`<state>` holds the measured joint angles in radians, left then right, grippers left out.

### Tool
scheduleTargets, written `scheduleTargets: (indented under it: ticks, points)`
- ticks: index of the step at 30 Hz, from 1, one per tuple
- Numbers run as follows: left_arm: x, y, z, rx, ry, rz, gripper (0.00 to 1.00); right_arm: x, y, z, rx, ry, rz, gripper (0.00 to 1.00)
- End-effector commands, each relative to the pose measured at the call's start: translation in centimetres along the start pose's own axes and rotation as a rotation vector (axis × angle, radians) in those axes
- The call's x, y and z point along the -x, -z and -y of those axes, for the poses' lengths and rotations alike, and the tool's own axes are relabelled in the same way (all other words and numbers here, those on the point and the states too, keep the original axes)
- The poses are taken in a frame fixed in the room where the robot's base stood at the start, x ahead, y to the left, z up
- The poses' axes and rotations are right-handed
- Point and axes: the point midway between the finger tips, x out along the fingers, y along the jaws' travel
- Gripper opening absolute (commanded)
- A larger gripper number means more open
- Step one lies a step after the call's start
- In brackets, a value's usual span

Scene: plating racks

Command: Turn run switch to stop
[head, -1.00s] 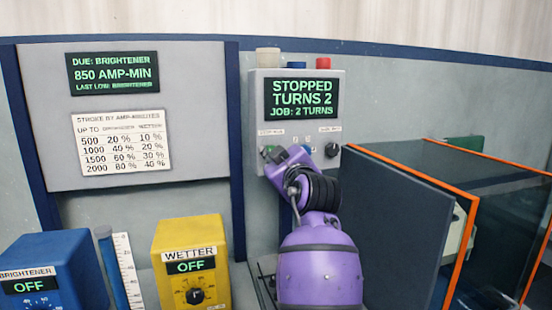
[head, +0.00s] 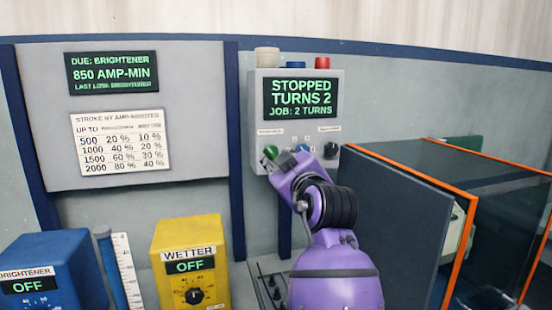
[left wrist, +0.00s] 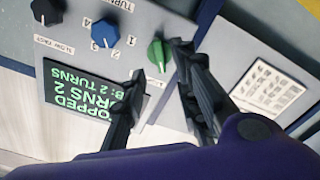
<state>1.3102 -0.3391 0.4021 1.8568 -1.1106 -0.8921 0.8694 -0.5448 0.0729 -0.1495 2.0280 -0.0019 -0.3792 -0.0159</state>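The control box (head: 255,110) has a screen (head: 300,99) reading STOPPED, TURNS 2, JOB: 2 TURNS. The green knob (head: 270,152), apparently the run switch, is at the lower left of its face; its label is too small to read. In the left wrist view, the green knob (left wrist: 160,52) shows between the two dark fingertips of my left gripper (left wrist: 160,60). The fingers are spread and seem apart from the knob. In the head view, my purple left arm comes up from below to the box. My right gripper is not in view.
A blue knob (left wrist: 105,33) and a black knob (left wrist: 47,12) sit beside the green one. Orange-edged dark panels (head: 400,220) stand close on the right. A yellow WETTER box (head: 190,236) and a blue BRIGHTENER box (head: 75,250) stand at lower left.

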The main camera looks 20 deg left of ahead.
Motion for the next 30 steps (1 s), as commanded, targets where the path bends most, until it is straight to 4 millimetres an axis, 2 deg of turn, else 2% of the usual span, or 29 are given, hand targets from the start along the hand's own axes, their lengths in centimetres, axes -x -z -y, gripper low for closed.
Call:
scheduleTargets:
  ticks: [1,6,12,26,29,30]
  points:
    - [1.3,-0.1,0.0,0.002,-0.001,0.003,0.28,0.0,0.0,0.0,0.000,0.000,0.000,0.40]
    - [4.5,-0.1,0.1,0.000,0.001,0.000,0.28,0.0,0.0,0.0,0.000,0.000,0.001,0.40]
    - [6.6,0.0,0.1,-0.001,0.001,-0.001,0.28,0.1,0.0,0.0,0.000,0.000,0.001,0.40]
    - [7.0,0.1,-0.1,-0.025,-0.003,-0.003,0.28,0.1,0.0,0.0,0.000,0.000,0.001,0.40]
    - [7.0,0.0,-1.3,-0.078,-0.055,-0.003,0.28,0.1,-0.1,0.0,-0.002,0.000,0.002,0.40]
    - [7.2,-0.2,-2.5,-0.100,-0.099,0.002,0.28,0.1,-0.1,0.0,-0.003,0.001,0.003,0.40]
